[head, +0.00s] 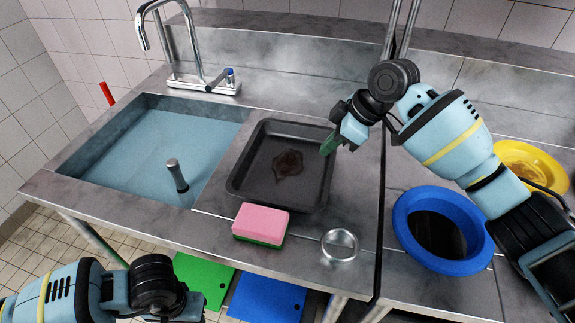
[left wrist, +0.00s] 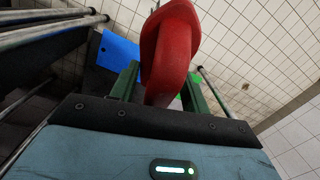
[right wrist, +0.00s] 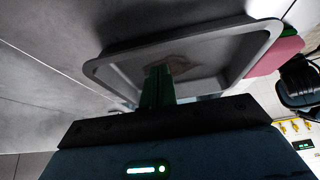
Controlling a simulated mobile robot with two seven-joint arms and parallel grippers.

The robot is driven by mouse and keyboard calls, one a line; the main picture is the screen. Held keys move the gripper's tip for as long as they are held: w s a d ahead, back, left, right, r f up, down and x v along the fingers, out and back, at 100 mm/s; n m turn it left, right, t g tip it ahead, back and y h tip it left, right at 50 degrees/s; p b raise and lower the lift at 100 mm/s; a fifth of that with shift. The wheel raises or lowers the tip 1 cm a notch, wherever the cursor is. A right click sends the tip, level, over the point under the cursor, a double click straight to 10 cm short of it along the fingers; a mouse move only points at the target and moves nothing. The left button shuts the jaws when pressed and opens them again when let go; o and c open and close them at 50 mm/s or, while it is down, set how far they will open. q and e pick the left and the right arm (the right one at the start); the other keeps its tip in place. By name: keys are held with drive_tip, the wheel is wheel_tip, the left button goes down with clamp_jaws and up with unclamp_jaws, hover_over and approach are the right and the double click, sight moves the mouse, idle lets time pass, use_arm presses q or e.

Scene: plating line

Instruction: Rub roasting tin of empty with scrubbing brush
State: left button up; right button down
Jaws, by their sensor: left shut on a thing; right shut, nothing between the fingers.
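The dark roasting tin (head: 240,180) lies on the steel counter right of the sink, with a brown stain (head: 288,163) on its floor. The tin's rim also shows in the right wrist view (right wrist: 205,35). My right gripper (head: 328,145) is shut and empty, its green fingertips over the tin's right side. My left gripper (left wrist: 160,88) is shut on a red thing (left wrist: 168,50), seen close up. It may be the scrubbing brush, but no bristles show. In the head view the left arm is at the bottom left, and its fingers and the held thing are out of sight.
A sink (head: 150,150) of bluish water with an upright grey pipe (head: 177,175) is left of the tin. A blue-rimmed round opening (head: 405,225) and yellow bowl (head: 545,165) are at right.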

use_arm(q)
drive_tip(key=shift+f, duration=0.2)
use_arm(e)
drive_tip(key=shift+f, duration=1.3)
